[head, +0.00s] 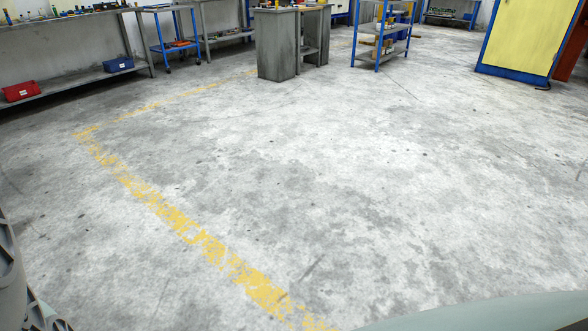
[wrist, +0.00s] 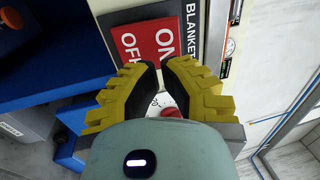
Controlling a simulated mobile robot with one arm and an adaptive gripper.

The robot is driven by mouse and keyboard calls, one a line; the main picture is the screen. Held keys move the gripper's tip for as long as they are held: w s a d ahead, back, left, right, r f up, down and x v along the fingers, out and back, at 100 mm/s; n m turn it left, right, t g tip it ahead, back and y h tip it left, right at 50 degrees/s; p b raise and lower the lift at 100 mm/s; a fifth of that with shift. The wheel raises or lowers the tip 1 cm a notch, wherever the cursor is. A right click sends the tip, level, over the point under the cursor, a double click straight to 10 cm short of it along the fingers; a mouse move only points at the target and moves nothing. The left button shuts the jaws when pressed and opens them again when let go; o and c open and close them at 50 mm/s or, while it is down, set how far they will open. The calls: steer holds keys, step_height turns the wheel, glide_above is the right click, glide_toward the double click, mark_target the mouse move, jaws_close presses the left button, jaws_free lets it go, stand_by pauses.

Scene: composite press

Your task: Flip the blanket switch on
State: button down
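In the wrist view, the blanket switch (wrist: 145,44) is a red square piece on a light panel, with white "ON" and "OFF" lettering turned sideways. A black strip beside it carries the white lettering "BLANKET". My gripper (wrist: 161,64) has yellow stepped fingers with black inner pads. The fingertips point at the lower edge of the switch, with a narrow gap between them, so it is slightly open. I cannot tell whether they touch the panel. Behind the fingers, a round white dial with a red knob (wrist: 172,112) shows in the gap, partly hidden. The head view does not show the switch.
An orange button (wrist: 11,19) sits at the wrist view's upper left, with blue surfaces below it. A glass-like panel is at right. In the head view the floor is open; workbenches, a grey cabinet (head: 277,45) and a blue shelf trolley (head: 383,33) stand far back.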

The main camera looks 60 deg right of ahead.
steer(key=shift+w+a+r+b, duration=0.15)
steer(key=shift+a+b, duration=0.15)
steer(key=shift+a, duration=0.6)
steer(key=shift+a+r+b, duration=0.15)
steer(key=shift+a+b, duration=0.15)
steer(key=shift+a, duration=0.55)
steer(key=h+p, duration=0.2)
steer(key=p, duration=0.3)
steer(key=h+p, duration=0.2)
steer(key=p, duration=0.3)
steer(key=shift+a+r+h, duration=0.2)
steer(key=shift+a+h, duration=0.1)
steer(key=shift+a, duration=0.1)
steer(key=shift+r, duration=0.1)
